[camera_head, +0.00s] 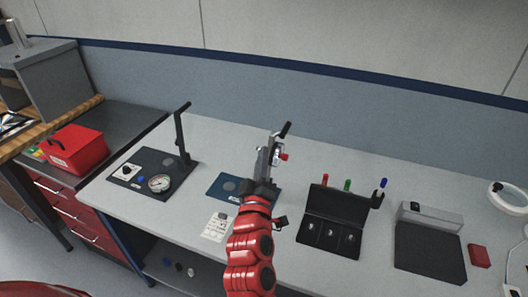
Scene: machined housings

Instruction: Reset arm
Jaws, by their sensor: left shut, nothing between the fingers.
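My left arm (250,250), red with dark joints, rises from the bottom middle over the front of the bench. My left gripper (263,182) is at its upper end, in front of a blue mat (229,187). The gripper is shut with nothing held. It overlaps a grey upright fixture with a black lever (285,130) and a red tip (284,157); whether they touch I cannot tell. My right gripper is not in view.
A black mat (138,186) with a dial gauge (159,183) and a black post (182,135) lies left. Right are a black tray (318,248) with small round parts, a grey device (430,217) and a red block (479,255). A red box (78,148) stands far left.

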